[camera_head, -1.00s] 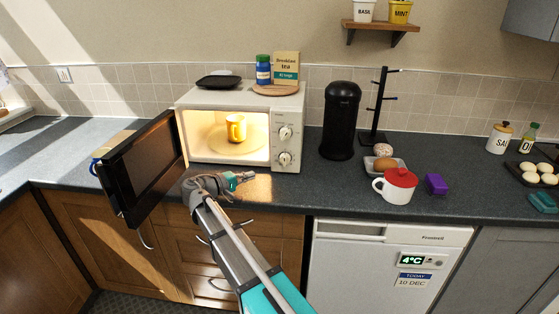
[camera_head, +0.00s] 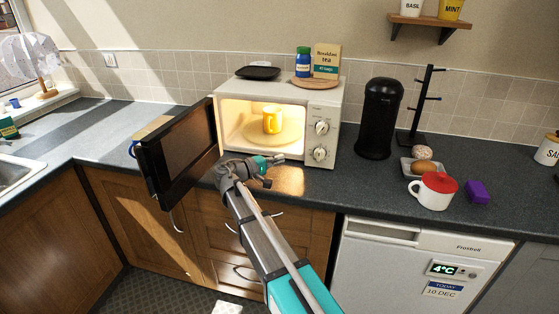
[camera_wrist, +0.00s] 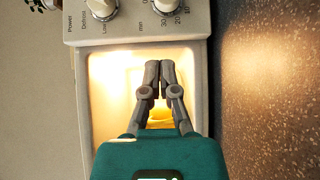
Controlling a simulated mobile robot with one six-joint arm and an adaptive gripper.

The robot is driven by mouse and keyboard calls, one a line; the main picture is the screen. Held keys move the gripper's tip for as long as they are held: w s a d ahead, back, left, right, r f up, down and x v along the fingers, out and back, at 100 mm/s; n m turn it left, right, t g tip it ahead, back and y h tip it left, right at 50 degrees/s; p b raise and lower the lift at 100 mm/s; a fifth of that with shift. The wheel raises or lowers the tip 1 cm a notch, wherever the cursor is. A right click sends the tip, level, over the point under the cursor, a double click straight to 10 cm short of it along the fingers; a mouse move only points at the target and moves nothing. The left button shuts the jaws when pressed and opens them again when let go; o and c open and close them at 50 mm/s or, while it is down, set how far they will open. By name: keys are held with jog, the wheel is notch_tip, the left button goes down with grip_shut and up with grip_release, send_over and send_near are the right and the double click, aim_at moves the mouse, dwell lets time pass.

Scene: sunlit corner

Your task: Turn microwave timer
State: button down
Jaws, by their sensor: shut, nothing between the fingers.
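The white microwave (camera_head: 330,97) stands on the counter with its dark door (camera_head: 178,155) swung open to the left. Its lit inside holds a yellow mug (camera_head: 272,119). The right panel has two knobs. The upper one is the power knob (camera_head: 321,127), also at the top left of the wrist view (camera_wrist: 102,8). The lower one is the timer knob (camera_head: 319,153), with minute marks, cut off at the wrist view's top edge (camera_wrist: 170,3). My gripper (camera_head: 280,158) is shut and empty, in front of the opening, left of the timer knob and apart from it. Its fingertips (camera_wrist: 159,66) touch each other.
A black canister (camera_head: 379,120) and a mug stand (camera_head: 421,110) are right of the microwave. A tea box (camera_head: 326,60) and blue jar (camera_head: 303,61) stand on top of the microwave.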

aim_at(318, 152)
jog(key=x, duration=0.8)
jog(key=d, duration=0.1)
jog(key=s+d, duration=0.1)
jog(key=shift+d, duration=0.35)
jog(key=shift+s+d, duration=0.1)
jog(key=shift+d, duration=0.45)
jog(key=shift+d, duration=0.2)
